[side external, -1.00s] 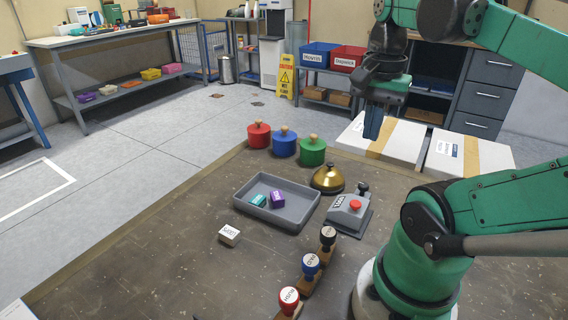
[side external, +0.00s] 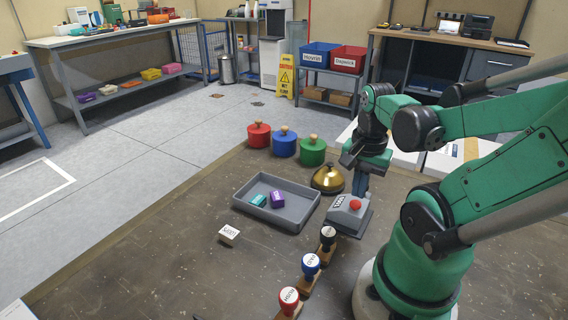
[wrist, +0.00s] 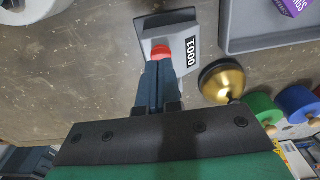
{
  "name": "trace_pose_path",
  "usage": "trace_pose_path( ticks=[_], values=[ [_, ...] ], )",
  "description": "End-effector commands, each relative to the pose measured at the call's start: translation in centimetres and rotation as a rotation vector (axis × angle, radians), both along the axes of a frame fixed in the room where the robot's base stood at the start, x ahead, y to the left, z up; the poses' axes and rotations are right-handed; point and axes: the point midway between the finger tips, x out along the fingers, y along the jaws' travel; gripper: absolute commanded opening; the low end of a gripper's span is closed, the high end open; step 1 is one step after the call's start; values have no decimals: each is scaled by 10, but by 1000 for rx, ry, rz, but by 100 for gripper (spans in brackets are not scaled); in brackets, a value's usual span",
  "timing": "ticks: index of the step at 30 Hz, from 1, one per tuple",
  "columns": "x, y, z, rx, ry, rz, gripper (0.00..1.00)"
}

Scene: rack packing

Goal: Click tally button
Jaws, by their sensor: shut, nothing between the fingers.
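The tally counter (side external: 346,220) is a grey box on the table with a red button (side external: 355,204) on top. My gripper (side external: 360,191) is shut and empty, pointing down at the back of the counter in the side view. In the wrist view my gripper (wrist: 159,66) partly covers the button's near edge. I cannot tell whether the fingertips touch it.
A brass bell (side external: 327,180) stands close to the left of my gripper. A grey tray (side external: 290,222) holds a teal and a purple block. Stamps (side external: 311,264) stand in front, lidded pots (side external: 284,145) behind. A white block (side external: 229,235) lies left; table beyond it is clear.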

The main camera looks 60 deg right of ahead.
Motion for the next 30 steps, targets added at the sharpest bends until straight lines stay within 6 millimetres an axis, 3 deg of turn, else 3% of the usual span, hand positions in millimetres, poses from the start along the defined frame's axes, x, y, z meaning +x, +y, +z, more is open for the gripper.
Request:
trace_pose_path(
  ticks=[7,23,30],
  values=[
    [1,-1,-15,0,0,0,0],
    [0,-1,-19,0,0,0,0],
    [1,-2,-33,0,0,0,0]
  ],
)
